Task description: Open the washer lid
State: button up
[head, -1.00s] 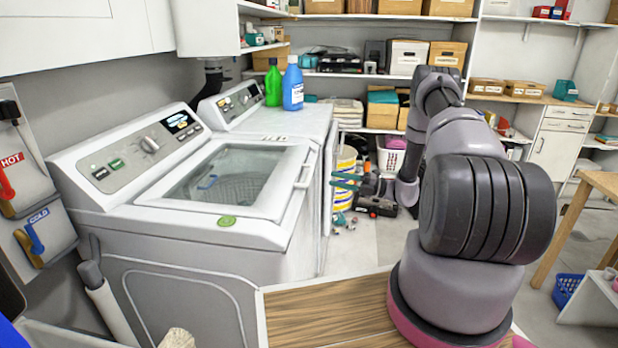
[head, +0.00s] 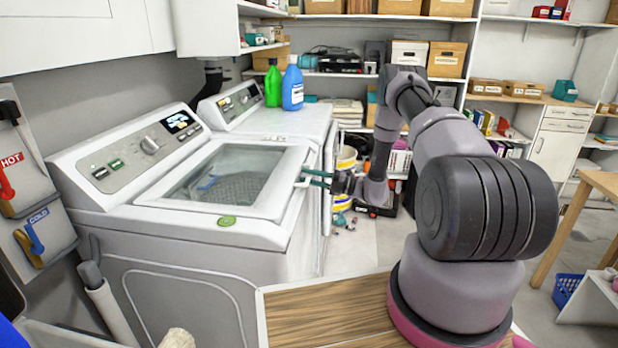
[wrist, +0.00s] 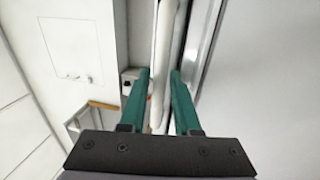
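The white washer (head: 240,232) stands at the left with its glass-topped lid (head: 225,180) lying closed. The lid's white bar handle (head: 292,203) is on its right edge. My gripper (head: 306,178) reaches that handle from the right with green fingers. In the wrist view, the fingers of my gripper (wrist: 160,72) are apart, with the white handle bar (wrist: 164,45) running between them. Narrow gaps seem to show beside the bar, so I see no firm hold. The fingers partly hide the handle in the head view.
A second white machine (head: 275,122) stands behind the washer, with a green bottle (head: 273,85) and a blue bottle (head: 292,86) on top. A wooden top (head: 330,310) is in front. Shelves line the back wall.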

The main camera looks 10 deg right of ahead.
grip_shut()
dwell(1.4)
